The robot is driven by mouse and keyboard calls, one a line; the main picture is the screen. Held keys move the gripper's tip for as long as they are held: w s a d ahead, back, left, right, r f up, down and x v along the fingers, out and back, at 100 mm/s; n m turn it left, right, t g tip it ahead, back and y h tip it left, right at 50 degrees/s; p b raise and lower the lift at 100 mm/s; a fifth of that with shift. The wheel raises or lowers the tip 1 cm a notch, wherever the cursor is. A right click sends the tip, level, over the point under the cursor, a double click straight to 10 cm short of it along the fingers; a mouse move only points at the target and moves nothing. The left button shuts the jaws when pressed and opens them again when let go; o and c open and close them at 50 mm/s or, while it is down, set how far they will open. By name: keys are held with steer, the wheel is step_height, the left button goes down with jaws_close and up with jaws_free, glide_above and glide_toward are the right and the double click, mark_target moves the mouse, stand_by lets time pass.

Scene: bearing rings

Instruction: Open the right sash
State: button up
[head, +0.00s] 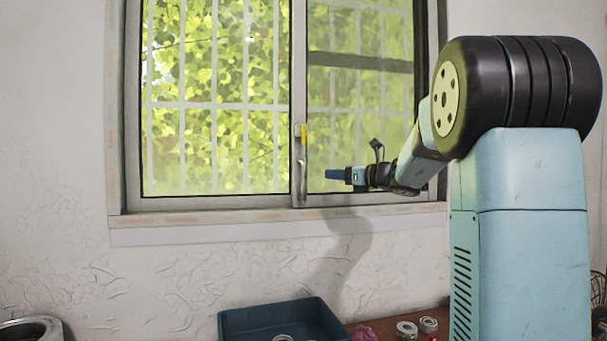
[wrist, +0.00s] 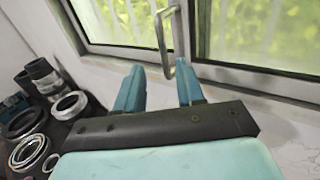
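The window's right sash (head: 360,130) has a grey frame, and its left stile stands in the middle of the window. A metal bow handle (head: 301,160) sits upright on that stile. My gripper (head: 328,174) is to the right of the handle's lower part in the head view, with a gap between them. In the wrist view, my gripper (wrist: 160,75) has its two blue fingers spread and holds nothing. The handle (wrist: 163,40) shows ahead, with its lower end between the fingertips in the picture. I cannot tell its exact depth from them.
The left sash (head: 215,100) looks closed. The sill (head: 230,218) runs below the window. A dark tray (head: 265,322) and several bearing rings (head: 407,328) are on the surface below. More rings (wrist: 30,155) show at left in the wrist view. The wall around the handle is clear.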

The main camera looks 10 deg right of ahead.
glide_above(305, 196)
steer(key=shift+w, duration=0.45)
steer(key=shift+c, duration=0.5)
jaws_close()
steer(key=shift+d, duration=0.1)
